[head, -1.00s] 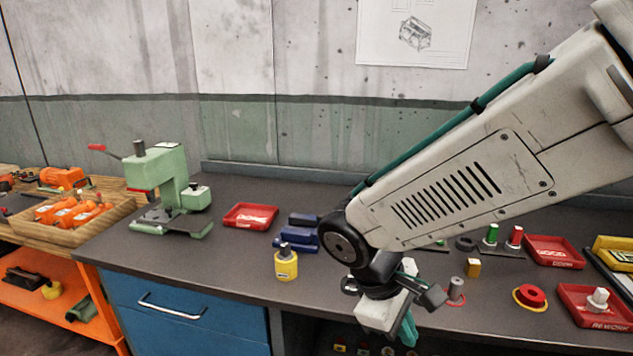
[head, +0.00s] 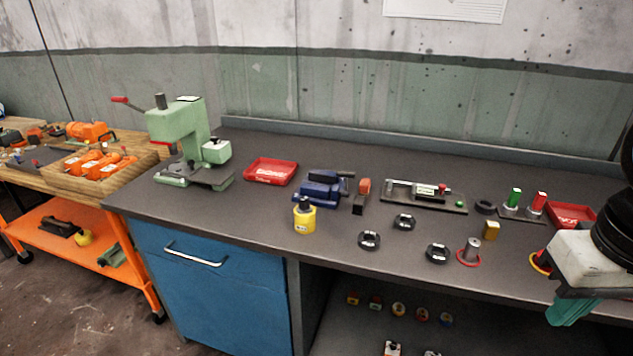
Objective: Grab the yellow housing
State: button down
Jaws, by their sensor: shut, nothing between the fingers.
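The yellow housing (head: 304,219) is a short upright yellow cylinder with a dark knob-like top and a small pale label. It stands on the dark workbench near the front edge, left of the middle of the view, in front of a blue vise. My gripper (head: 570,311) is at the lower right, beyond the bench's front edge in the picture, far to the right of the housing. Its teal fingers are shut and hold nothing; part of the wrist is cut off by the frame edge.
The blue vise (head: 322,188) is close behind the housing. Black rings (head: 369,240) lie to its right. A red tray (head: 271,172) and a green press (head: 182,142) stand to the left.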

aim_at(303, 224)
jog(key=z, duration=3.15)
jog(key=k, duration=1.65)
jog(key=u, duration=1.65)
